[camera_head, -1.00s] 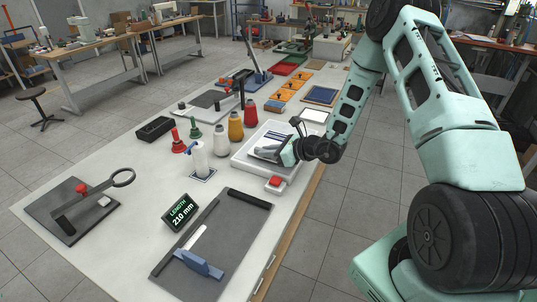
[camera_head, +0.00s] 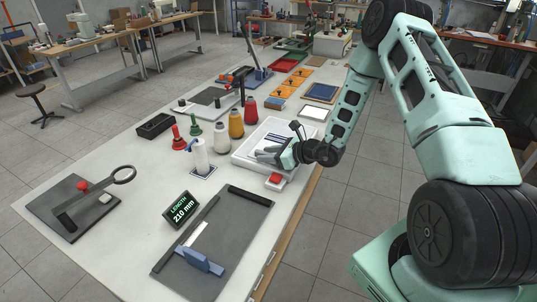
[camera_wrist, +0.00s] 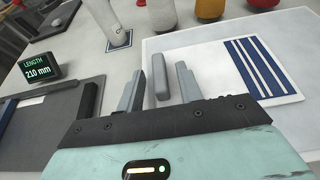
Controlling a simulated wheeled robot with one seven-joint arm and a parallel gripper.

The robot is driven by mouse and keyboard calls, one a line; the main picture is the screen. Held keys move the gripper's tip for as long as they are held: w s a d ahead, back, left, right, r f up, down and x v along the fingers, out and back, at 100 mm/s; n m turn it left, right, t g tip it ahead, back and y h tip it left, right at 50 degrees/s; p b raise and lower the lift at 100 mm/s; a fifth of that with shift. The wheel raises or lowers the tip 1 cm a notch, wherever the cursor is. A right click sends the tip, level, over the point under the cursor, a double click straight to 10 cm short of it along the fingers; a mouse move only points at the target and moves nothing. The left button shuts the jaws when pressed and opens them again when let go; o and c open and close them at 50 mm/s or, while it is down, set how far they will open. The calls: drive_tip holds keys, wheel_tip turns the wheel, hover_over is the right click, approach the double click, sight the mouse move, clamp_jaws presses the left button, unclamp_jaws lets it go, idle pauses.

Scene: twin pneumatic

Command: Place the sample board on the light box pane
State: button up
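The sample board is a white plate with dark blue stripes (camera_wrist: 255,68). My gripper (camera_head: 264,154) is over the near left part of this box. In the wrist view its two grey fingers (camera_wrist: 160,82) stand apart, with gaps to an upright grey block between them. I cannot tell whether this block is joined to the board. My gripper hides the board's near part in the head view.
A red button (camera_head: 276,179) sits in front of the white box. Yellow, white and red cones (camera_head: 236,124) stand close on its left. A small white framed panel (camera_head: 313,113) lies behind it. A dark plate with a ruler and the "210 mm" display (camera_head: 181,210) are nearer.

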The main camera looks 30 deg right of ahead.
drive_tip(key=b+v, duration=0.3)
drive_tip(key=v, duration=0.9)
drive_tip(key=s+a+r+n+g+y, duration=0.1)
drive_tip(key=s+a+r+n+g, duration=0.2)
drive_tip(key=a+n, duration=0.3)
drive_tip(key=s+a+r+n+g+y, duration=0.2)
drive_tip(key=s+a+n+g, duration=0.15)
drive_tip(key=a, duration=0.45)
drive_tip(key=s+a+r+n+g+y, duration=0.1)
drive_tip(key=s+a+r+n+g, duration=0.3)
drive_tip(key=a, duration=0.4)
drive_tip(key=s+a+r+n+h, duration=0.2)
drive_tip(key=s+n+h, duration=0.3)
drive_tip(key=s+n, duration=0.3)
drive_tip(key=s+a+r+n+h, duration=0.2)
drive_tip(key=s+n+h, duration=0.4)
drive_tip(key=n, duration=0.9)
drive_tip(key=shift+s+a+g, duration=0.35)
drive_tip(key=shift+s+a, duration=0.45)
drive_tip(key=shift+s, duration=0.1)
drive_tip(key=shift+n, duration=0.25)
